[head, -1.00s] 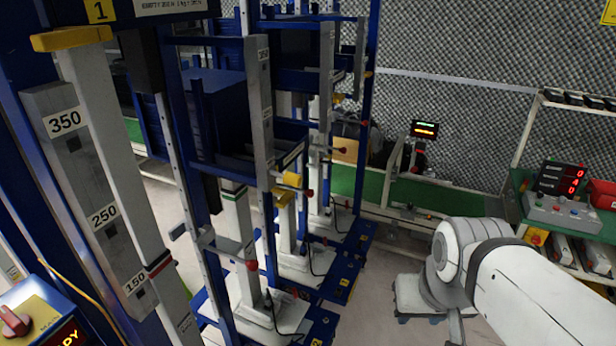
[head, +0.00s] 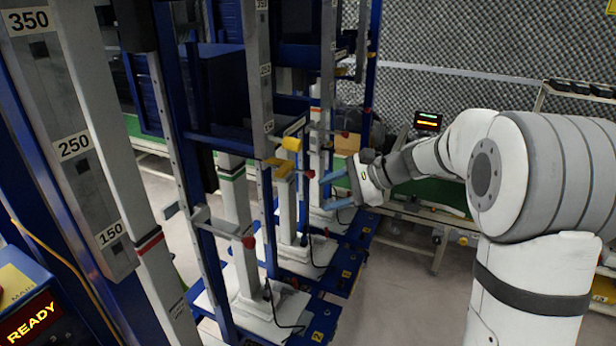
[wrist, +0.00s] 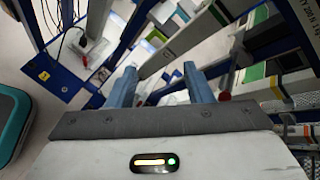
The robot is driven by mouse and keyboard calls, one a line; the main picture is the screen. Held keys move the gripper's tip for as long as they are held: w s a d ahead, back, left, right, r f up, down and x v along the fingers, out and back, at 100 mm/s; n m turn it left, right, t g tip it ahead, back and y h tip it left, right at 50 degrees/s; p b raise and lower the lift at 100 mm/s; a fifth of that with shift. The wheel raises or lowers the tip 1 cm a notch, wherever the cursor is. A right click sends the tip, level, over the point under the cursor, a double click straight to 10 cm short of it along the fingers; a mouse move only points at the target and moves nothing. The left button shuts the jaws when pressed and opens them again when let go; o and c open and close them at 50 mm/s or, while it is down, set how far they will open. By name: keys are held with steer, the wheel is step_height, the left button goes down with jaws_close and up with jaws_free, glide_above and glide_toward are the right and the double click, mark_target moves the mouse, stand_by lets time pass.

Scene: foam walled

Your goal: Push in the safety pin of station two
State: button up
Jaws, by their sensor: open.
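Station two is the rack whose base plate carries a yellow 2 label (head: 318,336). A red round knob (head: 249,242), apparently its safety pin, sits at the right end of a grey crossbar low on that rack in the head view. My gripper (head: 324,190) has its blue fingers spread and empty, pointing left, to the right of and higher in the picture than this knob. In the wrist view the two fingers (wrist: 160,78) are apart with nothing between them. A red knob (wrist: 223,97) shows beside the right finger there; I cannot tell which station it belongs to.
Another red knob (head: 309,174) and a yellow block (head: 291,144) are near my fingertips in the head view. A post with a 350-250-150 scale (head: 75,146) and a READY panel (head: 30,322) stand at left. Floor right of the racks is clear.

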mark_target(315, 174)
steer(key=w+f+m+t+y+b, duration=0.1)
steer(key=w+f+m, duration=0.1)
steer(key=w, duration=0.3)
steer(key=w+f+m+t+y+b, duration=0.1)
steer(key=w+f+m+y, duration=0.1)
steer(key=w, duration=0.4)
steer(key=w+f+m+t+y+b, duration=0.1)
steer(key=w+f+m+y, duration=0.1)
steer(key=w, duration=0.4)
steer(key=shift+a+f+m+t, duration=0.25)
steer(key=shift+f+m+t, duration=0.15)
steer(key=shift+f+m, duration=0.1)
steer(key=shift+w+a+y, duration=0.15)
steer(key=shift+w+y, duration=0.05)
steer(key=shift+y, duration=0.1)
steer(key=x, duration=0.7)
steer(key=shift+w+a+p, duration=0.1)
steer(key=shift+a+p, duration=0.05)
steer(key=shift+p, duration=0.15)
steer(key=shift+c, duration=0.6)
steer(key=shift+r, duration=0.1)
jaws_close()
